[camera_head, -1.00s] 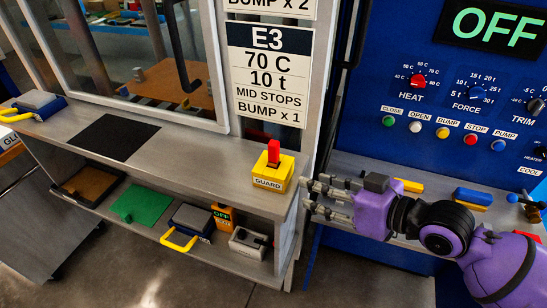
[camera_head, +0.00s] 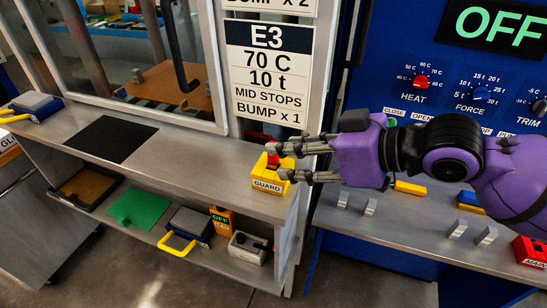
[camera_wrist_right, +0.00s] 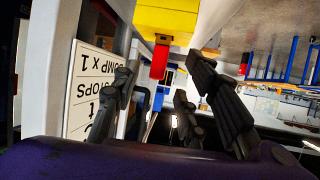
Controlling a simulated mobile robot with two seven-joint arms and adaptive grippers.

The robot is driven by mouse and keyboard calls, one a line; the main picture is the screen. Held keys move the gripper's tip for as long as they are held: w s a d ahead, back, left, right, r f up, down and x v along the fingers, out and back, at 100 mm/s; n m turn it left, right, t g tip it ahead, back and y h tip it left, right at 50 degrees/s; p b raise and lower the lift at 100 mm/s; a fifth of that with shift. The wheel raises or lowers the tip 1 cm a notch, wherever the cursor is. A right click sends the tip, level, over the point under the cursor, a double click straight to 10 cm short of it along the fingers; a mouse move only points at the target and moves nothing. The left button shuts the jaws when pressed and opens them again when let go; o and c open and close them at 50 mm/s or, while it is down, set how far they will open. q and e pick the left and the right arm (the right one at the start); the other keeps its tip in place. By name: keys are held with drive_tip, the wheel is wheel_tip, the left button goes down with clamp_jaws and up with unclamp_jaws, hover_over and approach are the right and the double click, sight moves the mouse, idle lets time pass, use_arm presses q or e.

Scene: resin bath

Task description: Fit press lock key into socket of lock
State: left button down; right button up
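A red key (camera_head: 273,161) stands upright in the yellow block labelled GUARD (camera_head: 270,182) at the right end of the grey bench. In the head view the fingers partly cover it. My right gripper (camera_head: 279,161) is at the block, its fingers open and spread on either side of the key. In the right wrist view, upside down, the key (camera_wrist_right: 159,62) hangs from the yellow block (camera_wrist_right: 168,20) between the open fingers (camera_wrist_right: 162,78), with gaps visible. A red box with a partly cut-off label (camera_head: 532,251) sits at the lower right. My left gripper is not in view.
The blue panel (camera_head: 350,115) with knobs and an OFF display stands at right. Metal clips and a yellow bar (camera_head: 410,187) lie on the ledge below it. A dark mat (camera_head: 108,138) lies on the bench. The lower shelf holds a green plate (camera_head: 140,208) and small boxes.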

sight(273, 159)
drive_tip(key=shift+x, duration=1.5)
drive_tip(key=shift+d, duration=0.1)
drive_tip(key=shift+c, duration=0.5)
clamp_jaws()
drive_tip(key=shift+r, duration=0.15)
